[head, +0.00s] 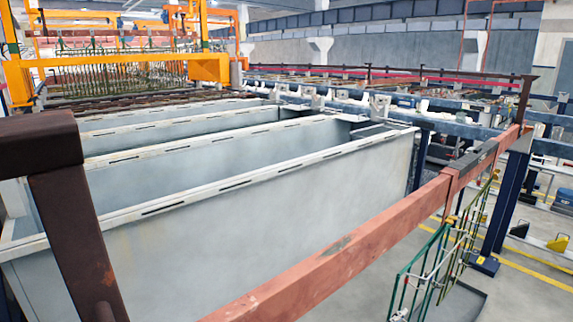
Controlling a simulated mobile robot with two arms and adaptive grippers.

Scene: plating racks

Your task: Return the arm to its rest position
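Neither of my arms nor either gripper shows in the head view, so I cannot see whether they hold anything. A green wire plating rack (440,262) is at the lower right, beside the red-brown rail. Its lower part is cut off by the bottom edge of the picture.
Grey tanks (270,205) with slotted rims fill the middle. A red-brown rail (360,250) crosses in front of them. A dark brown post (75,220) stands close at left. An orange gantry (120,70) is behind. Open floor with a yellow line (530,270) lies at right.

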